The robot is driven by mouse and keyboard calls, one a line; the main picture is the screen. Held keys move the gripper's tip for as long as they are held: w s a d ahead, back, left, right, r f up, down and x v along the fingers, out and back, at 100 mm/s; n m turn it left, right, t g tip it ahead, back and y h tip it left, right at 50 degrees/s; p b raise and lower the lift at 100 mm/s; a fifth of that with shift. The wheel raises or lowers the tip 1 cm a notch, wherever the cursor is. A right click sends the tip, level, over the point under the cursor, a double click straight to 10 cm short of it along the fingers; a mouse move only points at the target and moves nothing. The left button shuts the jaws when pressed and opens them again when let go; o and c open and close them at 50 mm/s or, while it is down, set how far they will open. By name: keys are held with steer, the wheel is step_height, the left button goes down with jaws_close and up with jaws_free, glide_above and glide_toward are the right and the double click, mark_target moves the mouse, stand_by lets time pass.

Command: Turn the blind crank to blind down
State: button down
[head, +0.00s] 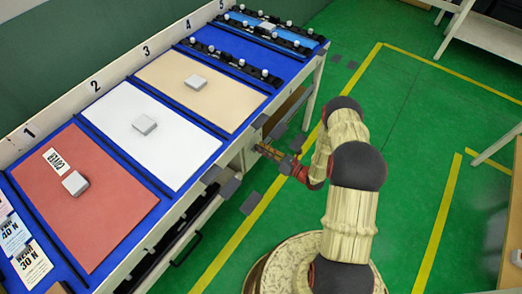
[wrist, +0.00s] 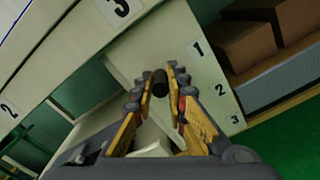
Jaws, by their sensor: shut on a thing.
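My gripper (wrist: 160,75) is shut on a dark cylindrical knob (wrist: 159,84), which appears to be the handle of the blind crank. The knob sits between the two fingertips in the wrist view. The rest of the crank is hidden or cannot be made out. In the head view my gripper (head: 266,151) is at the front side of the workbench, below the tabletop edge. The knob is too small to tell there. I cannot pick out the blind itself in either view.
The long workbench (head: 110,163) has numbered bays with red, white and tan panels, each bearing a grey block. A pale side panel (wrist: 190,70) carries labels 1, 2 and 3. Brown boxes (wrist: 245,45) stand at right. Green floor (head: 400,110) is open on the right.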

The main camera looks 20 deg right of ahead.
steer(key=shift+w+d+m, duration=0.15)
steer(key=shift+m, duration=0.15)
steer(key=c, duration=1.8)
jaws_free()
steer(key=shift+o, duration=0.2)
steer(key=v, duration=1.2)
